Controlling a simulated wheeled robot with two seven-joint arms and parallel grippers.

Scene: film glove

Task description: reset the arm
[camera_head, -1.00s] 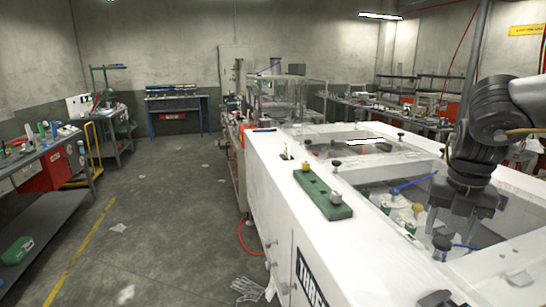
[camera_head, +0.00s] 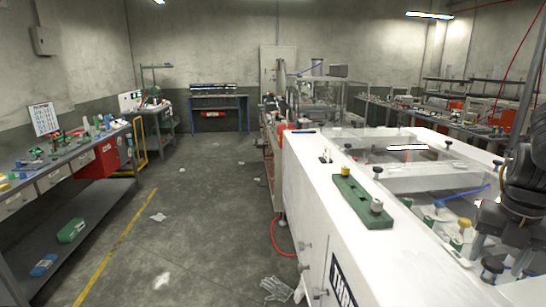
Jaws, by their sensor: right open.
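My right arm is at the right edge of the head view, partly cut off by the frame. My right gripper (camera_head: 500,258) points down over the recessed opening of the white machine, with its jaws apart. I see nothing between its fingers. My left gripper and arm are not in view.
The white machine (camera_head: 325,195) fills the right side. A green block (camera_head: 362,203) with knobs lies on its top. A glove (camera_head: 276,290) lies on the floor. Workbenches stand at the left (camera_head: 100,195) and back (camera_head: 218,101). The grey floor (camera_head: 200,215) between is mostly clear.

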